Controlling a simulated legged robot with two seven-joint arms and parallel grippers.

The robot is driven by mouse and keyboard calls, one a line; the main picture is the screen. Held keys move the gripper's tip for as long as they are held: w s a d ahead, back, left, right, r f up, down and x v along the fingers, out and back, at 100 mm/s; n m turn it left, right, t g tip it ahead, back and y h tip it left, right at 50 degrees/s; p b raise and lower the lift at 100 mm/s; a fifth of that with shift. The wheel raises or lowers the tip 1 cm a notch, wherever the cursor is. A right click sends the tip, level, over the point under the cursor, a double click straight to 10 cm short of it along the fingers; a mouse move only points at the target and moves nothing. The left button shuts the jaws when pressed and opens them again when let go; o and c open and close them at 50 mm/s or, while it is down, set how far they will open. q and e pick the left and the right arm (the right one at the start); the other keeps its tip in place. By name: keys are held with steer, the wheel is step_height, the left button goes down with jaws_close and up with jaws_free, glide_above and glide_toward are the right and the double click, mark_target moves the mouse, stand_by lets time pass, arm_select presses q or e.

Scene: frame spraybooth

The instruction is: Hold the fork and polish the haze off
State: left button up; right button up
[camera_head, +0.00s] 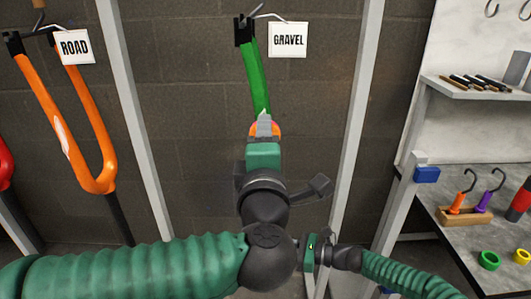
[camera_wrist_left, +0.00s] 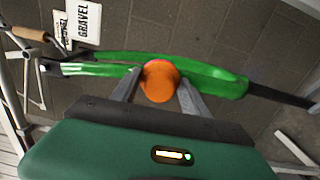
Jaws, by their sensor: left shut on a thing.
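A green fork (camera_head: 250,75) hangs by its upper end on the rack beside a GRAVEL tag. In the left wrist view the green fork (camera_wrist_left: 215,79) lies across the picture, with a pale patch on its left part. My left gripper (camera_head: 265,128) is at the fork's lower visible part. In the wrist view, its fingers are shut on a round orange pad (camera_wrist_left: 158,82), which is in front of the fork; I cannot tell whether it touches. The gripper and arm hide the fork's lower part in the head view. My right gripper (camera_head: 311,252) is low, right of my left arm; its fingertips are hidden.
An orange fork (camera_head: 92,180) with a whitish patch hangs at left by a ROAD tag (camera_head: 75,47). Pale uprights (camera_head: 355,120) flank the green fork. A workbench (camera_head: 445,174) at right carries hooked tools, rings and a bottle. A shelf (camera_head: 480,92) holds dark tools.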

mark_target(265, 108)
arm_select(q)
steer(key=shift+w+r, duration=0.1)
steer(key=shift+r, duration=2.3)
steer(key=shift+w, duration=0.1)
steer(key=shift+f, duration=2.1)
step_height(265, 108, down, 7)
steer(key=shift+f, duration=0.15)
steer(key=shift+s, duration=3.1)
